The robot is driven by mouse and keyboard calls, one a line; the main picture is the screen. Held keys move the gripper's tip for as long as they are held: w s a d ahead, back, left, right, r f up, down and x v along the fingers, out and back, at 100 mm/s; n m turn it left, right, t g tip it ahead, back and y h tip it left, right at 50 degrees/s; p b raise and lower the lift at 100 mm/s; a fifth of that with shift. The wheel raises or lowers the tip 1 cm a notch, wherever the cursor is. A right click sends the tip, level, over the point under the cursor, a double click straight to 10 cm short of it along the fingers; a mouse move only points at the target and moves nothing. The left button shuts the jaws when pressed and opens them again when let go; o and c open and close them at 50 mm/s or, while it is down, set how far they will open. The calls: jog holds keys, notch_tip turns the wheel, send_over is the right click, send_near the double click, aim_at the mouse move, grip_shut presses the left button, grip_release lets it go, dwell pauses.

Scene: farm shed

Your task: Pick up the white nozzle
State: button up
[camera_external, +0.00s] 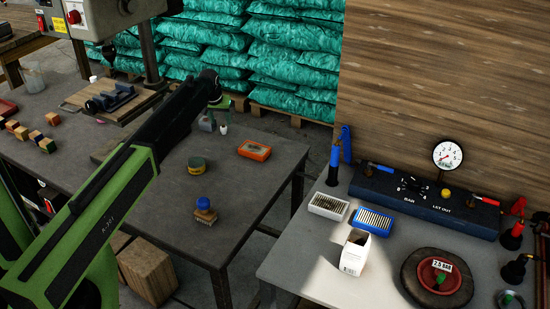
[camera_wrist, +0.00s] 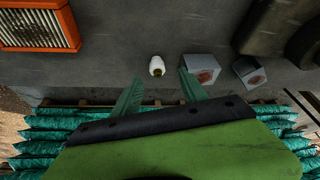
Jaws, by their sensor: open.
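The white nozzle (camera_wrist: 157,63) stands on the dark table near its far edge, with a dark yellowish opening facing my wrist camera. It also shows as a small white shape in the external view (camera_external: 223,130). My gripper (camera_wrist: 160,76) is open, with its two green fingers apart. In the wrist view the nozzle appears just beyond the fingertips, between their lines, nearer the right finger. In the external view my gripper (camera_external: 221,114) is just above the nozzle. Nothing is held. I cannot tell the exact height gap.
Two grey blocks with reddish faces (camera_wrist: 201,67) (camera_wrist: 249,71) sit right of the nozzle in the wrist view, the nearer one close to the right finger. An orange box (camera_wrist: 40,24) lies left. Green sacks (camera_external: 295,55) are stacked beyond the table edge.

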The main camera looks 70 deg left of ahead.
aim_at(223, 126)
jog(key=b+x, duration=0.5)
jog(key=shift+w+f, duration=0.2)
jog(key=shift+d+r, duration=0.1)
jog(key=shift+r, duration=0.1)
grip_shut()
